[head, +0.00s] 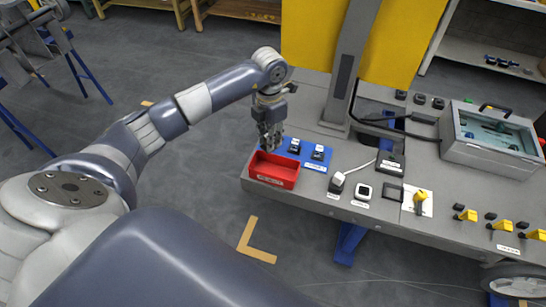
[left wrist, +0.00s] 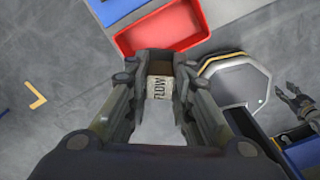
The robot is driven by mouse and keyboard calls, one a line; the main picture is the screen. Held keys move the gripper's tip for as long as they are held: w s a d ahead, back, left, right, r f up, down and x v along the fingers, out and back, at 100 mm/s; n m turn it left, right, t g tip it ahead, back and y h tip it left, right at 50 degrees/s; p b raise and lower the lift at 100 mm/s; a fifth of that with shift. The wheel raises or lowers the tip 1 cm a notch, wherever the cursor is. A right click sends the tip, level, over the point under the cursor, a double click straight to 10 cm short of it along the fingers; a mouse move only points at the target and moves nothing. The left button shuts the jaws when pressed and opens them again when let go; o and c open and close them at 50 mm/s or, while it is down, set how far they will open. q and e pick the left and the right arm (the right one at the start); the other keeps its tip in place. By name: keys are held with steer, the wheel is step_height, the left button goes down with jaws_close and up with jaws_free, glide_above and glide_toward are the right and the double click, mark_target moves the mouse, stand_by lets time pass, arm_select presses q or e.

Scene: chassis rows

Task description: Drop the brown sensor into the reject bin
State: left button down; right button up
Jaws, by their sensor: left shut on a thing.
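My left gripper (head: 268,142) points down just above the back left part of the red reject bin (head: 274,181), near the front left corner of the bench. In the left wrist view its fingers (left wrist: 163,100) are shut on the brown sensor (left wrist: 159,64), which has a pale label with upside-down lettering that looks like "FLOW". The sensor is hard to make out in the head view. The red bin also shows in the left wrist view (left wrist: 190,42), beyond the fingertips, and its visible floor is bare. My right gripper (left wrist: 295,97) shows small at the right of the left wrist view, fingers apart.
A blue mat (head: 314,165) with small dark devices lies right behind the bin. A grey post (head: 345,75) rises behind; a clear-lidded case (head: 490,135) is at far right.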

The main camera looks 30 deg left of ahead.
arm_select(q)
steer(key=shift+a+f, duration=0.2)
steer(key=shift+f, duration=0.2)
step_height(320, 180, down, 5)
steer(key=b, duration=0.3)
steer(key=shift+r+b, duration=0.2)
steer(key=shift+b, duration=0.1)
steer(key=shift+f, duration=0.4)
steer(key=c, duration=1.3)
jaws_free()
step_height(320, 180, up, 12)
